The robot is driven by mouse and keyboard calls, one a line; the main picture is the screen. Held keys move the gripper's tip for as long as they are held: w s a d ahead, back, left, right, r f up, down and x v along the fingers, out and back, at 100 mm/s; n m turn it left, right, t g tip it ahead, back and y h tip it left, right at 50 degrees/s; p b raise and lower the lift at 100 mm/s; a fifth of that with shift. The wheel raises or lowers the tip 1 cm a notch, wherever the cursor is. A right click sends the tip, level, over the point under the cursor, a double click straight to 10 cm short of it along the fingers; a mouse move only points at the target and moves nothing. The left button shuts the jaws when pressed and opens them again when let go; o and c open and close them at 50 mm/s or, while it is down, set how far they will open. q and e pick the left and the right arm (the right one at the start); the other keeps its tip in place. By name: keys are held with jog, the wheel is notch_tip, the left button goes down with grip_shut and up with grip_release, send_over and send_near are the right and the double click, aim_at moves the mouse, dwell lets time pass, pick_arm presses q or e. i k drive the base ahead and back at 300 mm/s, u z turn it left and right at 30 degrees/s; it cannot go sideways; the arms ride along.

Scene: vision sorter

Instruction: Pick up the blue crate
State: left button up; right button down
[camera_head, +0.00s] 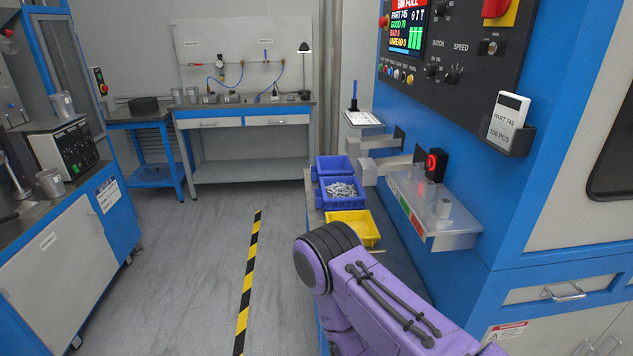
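A blue crate (346,203) filled with small grey-white parts stands on the narrow bench to the right of the middle. A second blue crate (334,176) stands just behind it, with no parts visible inside. Both are upright. My purple right arm comes in from the bottom right, nearer to me than the crates, and its rounded joint lies in front of the bench. Neither of my grippers is in view.
A yellow crate (373,229) stands in front of the filled blue crate, partly hidden by my arm. A clear tray (455,240) juts from the blue machine at the right. The grey floor (190,260) to the left is open, with a striped line (247,285).

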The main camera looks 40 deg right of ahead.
aim_at(342, 193)
jog(key=i, duration=2.45)
jog(key=z, duration=1.45)
